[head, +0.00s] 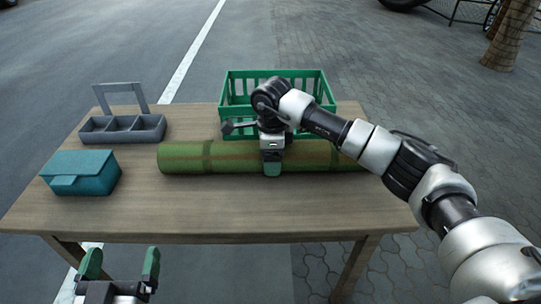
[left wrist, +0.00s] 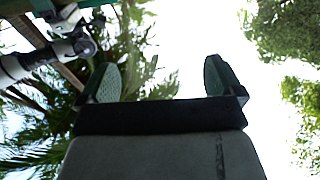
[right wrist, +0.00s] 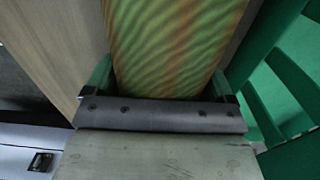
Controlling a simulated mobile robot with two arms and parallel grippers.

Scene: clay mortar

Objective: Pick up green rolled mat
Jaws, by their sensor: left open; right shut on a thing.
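The green rolled mat (head: 225,158) lies lengthwise across the wooden table, in front of the green crate. My right gripper (head: 272,168) reaches down over the middle of the mat, one green finger showing on its near side. In the right wrist view the mat (right wrist: 170,45) fills the space between the two fingers of my right gripper (right wrist: 165,85), which is shut on it. The mat seems to rest on the table. My left gripper (head: 120,265) is open and empty in front of the table's near edge; its spread fingers (left wrist: 165,78) also show in the left wrist view.
The green crate (head: 228,88) stands right behind the mat. A grey compartment caddy with a handle (head: 122,134) and a teal lidded box (head: 82,173) stand at the left of the wooden table (head: 220,215). The front of the tabletop is clear.

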